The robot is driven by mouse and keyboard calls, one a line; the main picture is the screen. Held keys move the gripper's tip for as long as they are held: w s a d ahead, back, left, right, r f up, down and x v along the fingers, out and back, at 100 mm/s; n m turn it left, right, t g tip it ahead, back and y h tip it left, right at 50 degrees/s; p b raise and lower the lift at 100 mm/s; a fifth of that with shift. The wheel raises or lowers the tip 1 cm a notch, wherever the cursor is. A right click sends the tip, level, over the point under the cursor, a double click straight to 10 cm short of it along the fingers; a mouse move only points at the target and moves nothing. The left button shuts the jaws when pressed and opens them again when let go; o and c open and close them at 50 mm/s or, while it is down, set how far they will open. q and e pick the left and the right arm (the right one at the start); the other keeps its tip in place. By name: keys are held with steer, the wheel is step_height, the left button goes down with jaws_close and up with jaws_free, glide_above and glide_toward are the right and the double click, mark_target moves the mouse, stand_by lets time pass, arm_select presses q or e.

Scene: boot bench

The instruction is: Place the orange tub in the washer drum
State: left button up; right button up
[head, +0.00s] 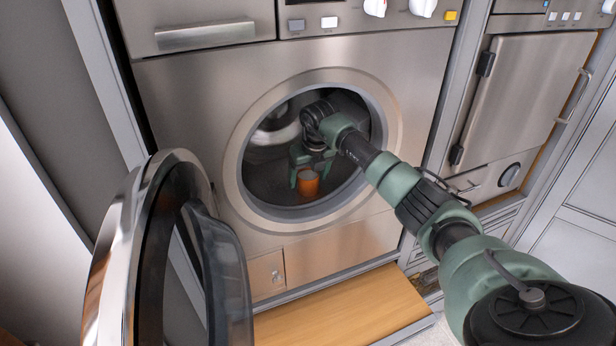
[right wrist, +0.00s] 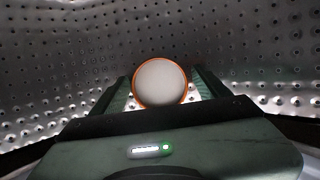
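The orange tub (head: 308,184) is inside the washer drum (head: 268,180), low down near the front opening, and looks upright. In the right wrist view the tub (right wrist: 160,82) shows as a pale round top with an orange rim. My right gripper (head: 309,180) reaches through the round door opening. Its fingers stand on both sides of the tub, with slim gaps showing between finger and tub, so it looks open around it. The tub's underside is hidden, but it seems to rest on the drum floor. My left gripper is not in view.
The washer door (head: 130,260) is swung open at the left. A wooden step (head: 345,308) lies below the washer. A second steel appliance (head: 520,90) stands at the right. Perforated drum walls (right wrist: 60,60) surround the gripper.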

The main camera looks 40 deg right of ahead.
mark_target(311, 193)
steer(key=shift+r, duration=0.4)
steer(key=b+v, duration=0.1)
steer(key=v, duration=0.1)
steer(key=b+v, duration=0.2)
steer(key=shift+s, duration=0.4)
steer(key=s+b, duration=0.1)
steer(key=s, duration=0.2)
steer(key=s+a+b, duration=0.1)
steer(key=s+b, duration=0.1)
steer(key=s, duration=0.1)
steer(key=s+a+b, duration=0.1)
steer(key=s+b, duration=0.1)
steer(key=s, duration=0.1)
steer(key=shift+s+a, duration=0.2)
steer(key=shift+s, duration=0.15)
steer(key=shift+s+a+r+b, duration=0.1)
steer(key=shift+s+a+b, duration=0.05)
steer(key=shift+s, duration=0.2)
steer(key=shift+s+a+r+b, duration=0.1)
steer(key=shift+s+b, duration=0.05)
steer(key=shift+s, duration=0.25)
